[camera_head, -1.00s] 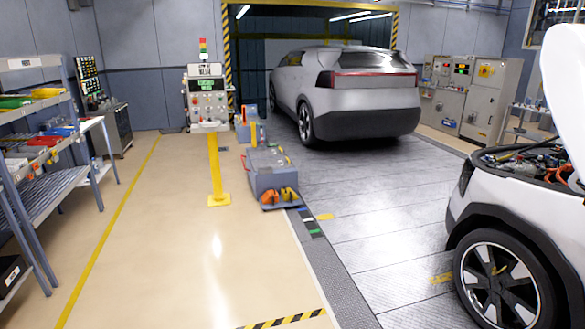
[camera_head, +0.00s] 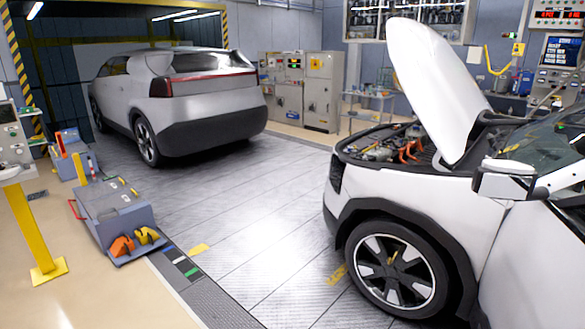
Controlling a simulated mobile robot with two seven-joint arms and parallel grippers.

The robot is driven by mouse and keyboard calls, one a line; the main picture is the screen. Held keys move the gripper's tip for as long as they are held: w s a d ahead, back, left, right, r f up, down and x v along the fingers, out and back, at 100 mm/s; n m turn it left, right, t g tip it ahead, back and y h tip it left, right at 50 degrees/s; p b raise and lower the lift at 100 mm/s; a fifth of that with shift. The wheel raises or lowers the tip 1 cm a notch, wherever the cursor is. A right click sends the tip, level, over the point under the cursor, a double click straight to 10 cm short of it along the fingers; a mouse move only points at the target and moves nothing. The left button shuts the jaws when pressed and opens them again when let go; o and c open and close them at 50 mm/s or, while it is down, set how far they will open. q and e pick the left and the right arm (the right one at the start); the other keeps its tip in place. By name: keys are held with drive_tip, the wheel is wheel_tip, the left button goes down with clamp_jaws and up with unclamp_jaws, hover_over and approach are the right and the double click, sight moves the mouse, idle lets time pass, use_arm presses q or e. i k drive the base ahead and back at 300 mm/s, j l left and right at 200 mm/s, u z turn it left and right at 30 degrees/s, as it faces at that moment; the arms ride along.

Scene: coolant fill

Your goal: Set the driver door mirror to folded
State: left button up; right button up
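A white car (camera_head: 400,215) with its hood (camera_head: 440,85) raised stands at the right. Its door mirror (camera_head: 505,179), with a white and dark housing, sticks out from the car's side at the right of the view. I cannot tell for sure from this distance whether the mirror is fully extended. Neither of my grippers is in view.
A grey car (camera_head: 175,100) stands farther back on the metal floor. A grey cart (camera_head: 112,215) with orange and yellow items and a yellow post (camera_head: 32,235) stand at the left. Grey cabinets (camera_head: 300,90) line the back. The floor between the cart and the white car is clear.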

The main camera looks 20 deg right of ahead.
sight(486, 183)
drive_tip(key=i+l+z, duration=0.1)
drive_tip(key=i+z, duration=0.35)
drive_tip(key=i, duration=0.25)
drive_tip(key=i+j+z, duration=0.1)
drive_tip(key=i+z, duration=0.4)
drive_tip(key=i, duration=0.25)
drive_tip(key=i+z, duration=0.25)
drive_tip(key=i, duration=1.4)
drive_tip(key=i+u, duration=0.15)
drive_tip(key=u, duration=0.35)
drive_tip(key=i+u, duration=0.15)
drive_tip(key=u, duration=0.3)
drive_tip(key=i+l+u, duration=0.15)
drive_tip(key=u, duration=8.15)
